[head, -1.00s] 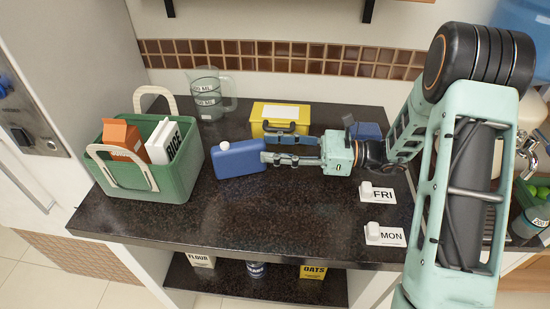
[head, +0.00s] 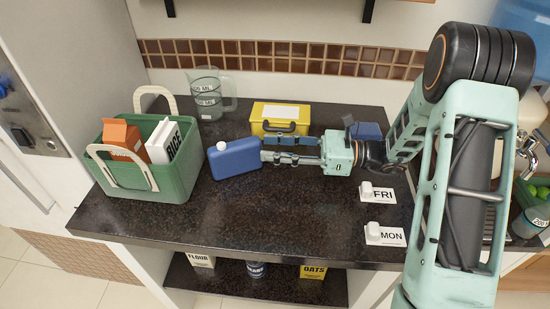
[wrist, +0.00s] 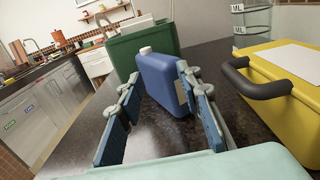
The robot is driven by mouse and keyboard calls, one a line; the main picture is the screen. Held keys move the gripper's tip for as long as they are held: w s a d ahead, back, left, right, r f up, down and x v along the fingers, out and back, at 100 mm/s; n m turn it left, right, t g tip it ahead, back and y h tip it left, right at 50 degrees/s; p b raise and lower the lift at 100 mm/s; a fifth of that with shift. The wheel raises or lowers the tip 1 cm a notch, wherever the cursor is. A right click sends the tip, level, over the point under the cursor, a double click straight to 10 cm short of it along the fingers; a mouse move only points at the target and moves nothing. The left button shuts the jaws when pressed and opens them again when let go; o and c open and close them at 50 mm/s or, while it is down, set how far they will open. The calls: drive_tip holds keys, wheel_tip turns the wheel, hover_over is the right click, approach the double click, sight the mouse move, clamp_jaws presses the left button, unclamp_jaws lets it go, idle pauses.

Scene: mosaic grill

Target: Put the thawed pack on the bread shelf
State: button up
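A blue flat pack (head: 235,158) with a white cap stands on the dark counter beside the green basket. It also shows in the wrist view (wrist: 160,80), ahead of my fingers, with a pale label on one side. My gripper (head: 264,148) reaches left toward it with fingers apart, the tips at the pack's right end. In the wrist view the fingers (wrist: 157,78) stand on either side of the pack's near end; I cannot tell whether they touch it. Another blue object (head: 368,131) lies behind my gripper, partly hidden. No shelf is marked as bread.
A green basket (head: 172,184) with cartons stands left. A yellow box (head: 282,112) with a dark handle is close behind my fingers, a jug (head: 207,95) behind. FRI (head: 383,194) and MON (head: 390,236) cards lie right. The front counter is clear. A lower shelf (head: 225,282) holds food packages.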

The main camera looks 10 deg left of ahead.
drive_tip(key=shift+o, duration=1.2)
drive_tip(key=shift+d, duration=0.1)
